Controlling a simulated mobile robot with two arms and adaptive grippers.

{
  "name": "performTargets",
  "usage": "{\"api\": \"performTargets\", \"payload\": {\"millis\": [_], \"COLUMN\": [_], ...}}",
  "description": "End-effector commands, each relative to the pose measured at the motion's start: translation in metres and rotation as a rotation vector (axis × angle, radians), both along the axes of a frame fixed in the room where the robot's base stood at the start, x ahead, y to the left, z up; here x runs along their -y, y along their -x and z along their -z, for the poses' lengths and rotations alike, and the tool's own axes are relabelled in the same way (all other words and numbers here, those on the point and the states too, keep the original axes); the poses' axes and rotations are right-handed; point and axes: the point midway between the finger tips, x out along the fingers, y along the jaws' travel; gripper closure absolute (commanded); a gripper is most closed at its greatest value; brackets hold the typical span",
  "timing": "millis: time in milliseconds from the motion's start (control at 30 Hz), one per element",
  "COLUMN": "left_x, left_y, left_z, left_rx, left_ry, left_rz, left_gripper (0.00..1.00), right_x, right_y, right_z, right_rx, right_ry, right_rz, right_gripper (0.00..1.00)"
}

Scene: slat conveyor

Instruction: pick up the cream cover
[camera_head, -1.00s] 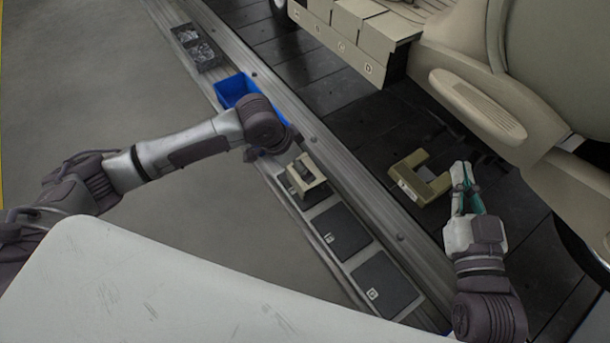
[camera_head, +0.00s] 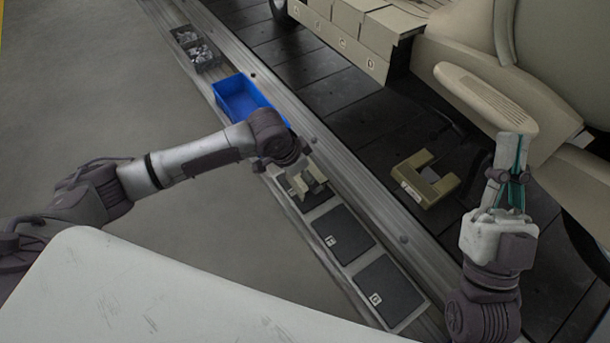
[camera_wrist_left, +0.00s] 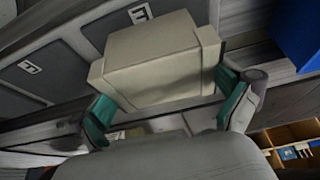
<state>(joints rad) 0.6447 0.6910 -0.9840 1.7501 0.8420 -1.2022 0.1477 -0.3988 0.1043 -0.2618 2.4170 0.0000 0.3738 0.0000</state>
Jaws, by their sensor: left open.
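The cream cover (camera_head: 315,179) is a small boxy piece over a dark pad of the tray strip, partly hidden by my left arm in the head view. In the left wrist view the cover (camera_wrist_left: 155,62) fills the upper middle, with stepped ends. My left gripper (camera_wrist_left: 168,106) is open, with one teal-padded finger near each lower end of the cover; I cannot tell whether they touch it. My right gripper (camera_head: 507,178) is over the dark slats at the right, away from the cover; I cannot tell whether its fingers are apart.
A U-shaped beige piece (camera_head: 407,178) lies on the slats. A blue bin (camera_head: 238,97) and a dark box of metal parts (camera_head: 196,50) stand farther up the strip. Lettered dark pads (camera_head: 343,234) are bare.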

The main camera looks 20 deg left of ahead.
Motion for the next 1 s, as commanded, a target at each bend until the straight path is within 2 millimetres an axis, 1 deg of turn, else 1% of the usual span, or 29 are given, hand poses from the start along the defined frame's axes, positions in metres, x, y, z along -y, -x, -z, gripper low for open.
{"api": "performTargets", "payload": {"millis": [100, 133, 367, 400, 433, 800, 1000], "left_x": [0.0, 0.0, 0.0, 0.0, 0.0, 0.0, 0.0], "left_y": [0.0, 0.0, 0.0, 0.0, 0.0, 0.0, -0.001], "left_z": [0.0, 0.0, 0.0, 0.0, -0.001, -0.004, -0.016], "left_rx": [0.0, 0.0, 0.0, 0.0, 0.001, 0.001, 0.002], "left_ry": [0.0, 0.0, 0.0, 0.0, 0.001, 0.001, 0.001], "left_rz": [0.0, 0.0, 0.0, 0.0, 0.0, 0.0, 0.0], "left_gripper": [0.0, 0.03, 0.42, 0.48, 0.5, 0.51, 0.51], "right_x": [0.0, 0.0, 0.0, 0.0, 0.0, -0.001, -0.002], "right_y": [0.0, 0.0, 0.0, 0.0, 0.0, -0.003, -0.02], "right_z": [0.0, 0.0, 0.0, 0.0, 0.0, 0.001, 0.018], "right_rx": [-0.001, -0.001, -0.003, -0.003, -0.003, -0.018, -0.163], "right_ry": [0.0, 0.0, 0.001, 0.001, 0.001, 0.005, 0.048], "right_rz": [0.0, 0.0, 0.0, 0.0, 0.0, 0.001, 0.009], "right_gripper": [1.0, 1.0, 1.0, 1.0, 1.0, 1.0, 1.0]}}
